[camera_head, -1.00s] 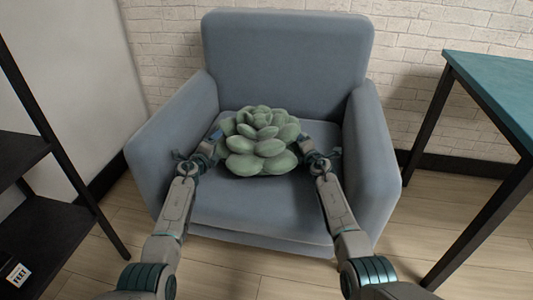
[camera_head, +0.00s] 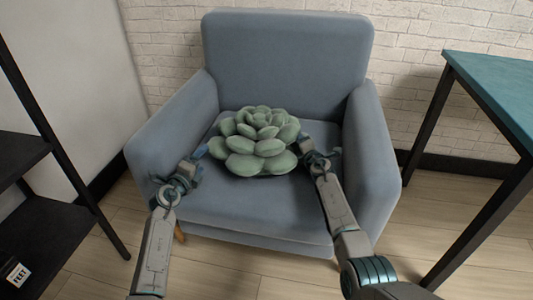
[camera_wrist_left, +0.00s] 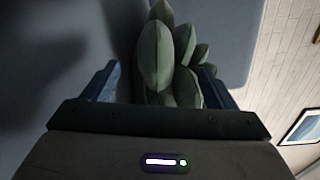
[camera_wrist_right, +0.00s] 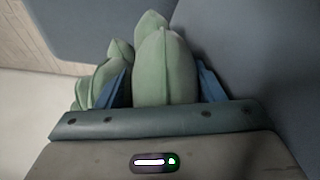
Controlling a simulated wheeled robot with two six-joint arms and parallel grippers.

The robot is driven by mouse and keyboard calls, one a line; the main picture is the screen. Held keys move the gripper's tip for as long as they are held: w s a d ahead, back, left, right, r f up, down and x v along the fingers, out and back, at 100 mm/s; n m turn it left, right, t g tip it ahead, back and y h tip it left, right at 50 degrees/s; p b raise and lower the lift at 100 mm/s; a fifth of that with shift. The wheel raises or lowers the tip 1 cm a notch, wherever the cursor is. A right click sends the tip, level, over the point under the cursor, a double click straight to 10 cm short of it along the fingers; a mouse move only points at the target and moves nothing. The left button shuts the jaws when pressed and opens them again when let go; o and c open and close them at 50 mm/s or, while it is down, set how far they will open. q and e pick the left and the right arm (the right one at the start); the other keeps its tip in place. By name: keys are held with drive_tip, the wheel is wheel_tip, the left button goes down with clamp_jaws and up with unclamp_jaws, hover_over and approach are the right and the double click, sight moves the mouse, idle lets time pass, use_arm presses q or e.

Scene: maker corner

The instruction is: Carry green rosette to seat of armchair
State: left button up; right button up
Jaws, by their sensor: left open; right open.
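The green rosette (camera_head: 256,142), a plump succulent shape, rests on the seat of the blue-grey armchair (camera_head: 260,212), in the middle of the seat. My left gripper (camera_head: 202,153) is open at the rosette's left, apart from it by a small gap. In the left wrist view, rosette leaves (camera_wrist_left: 168,55) show beyond and between the open fingers. My right gripper (camera_head: 304,139) is at the rosette's right side, close to it. In the right wrist view its blue fingers are open with a leaf (camera_wrist_right: 163,68) between them; whether they touch it I cannot tell.
A teal-topped table (camera_head: 500,85) with dark legs stands at the right. A black shelf (camera_head: 40,225) stands at the left. The armchair's arms flank the seat on both sides. Wooden floor is clear in front of the chair.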

drive_tip(key=o, duration=0.4)
drive_tip(key=shift+r, duration=0.1)
wheel_tip(320, 180, up, 10)
drive_tip(key=shift+f, duration=0.1)
idle(0.7)
